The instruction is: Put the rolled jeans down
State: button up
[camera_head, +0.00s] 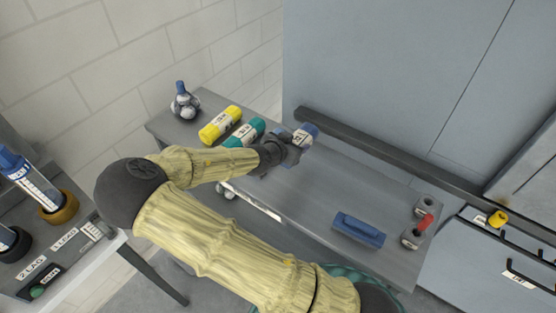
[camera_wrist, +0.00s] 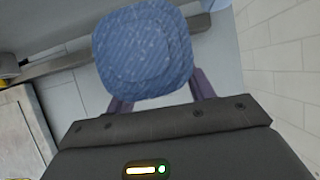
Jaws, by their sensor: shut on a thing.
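The rolled jeans (camera_head: 308,130) are a blue roll with a white label, near the back edge of the grey table (camera_head: 330,190). In the wrist view the denim roll (camera_wrist: 142,55) fills the upper middle, end-on, between two dark fingers. My gripper (camera_head: 293,142) is shut on the roll. I cannot tell whether the roll touches the tabletop. A teal roll (camera_head: 244,133) and a yellow roll (camera_head: 219,124) with labels lie on the table just left of it.
A blue-topped bundle (camera_head: 184,103) stands at the table's far left corner. The table middle is clear. A dark rail (camera_head: 375,147) runs behind.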

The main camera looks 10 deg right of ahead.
notch_tip(320, 180, down, 6)
jog(key=shift+r+p, duration=0.15)
jog(key=shift+p, duration=0.3)
jog(key=shift+f+p, duration=0.5)
jog(key=shift+f, duration=1.6)
jog(key=o, duration=1.3)
jog(key=shift+f, duration=0.1)
jog(key=shift+o, duration=0.3)
jog(key=b+v, duration=0.3)
jog(key=v, duration=0.9)
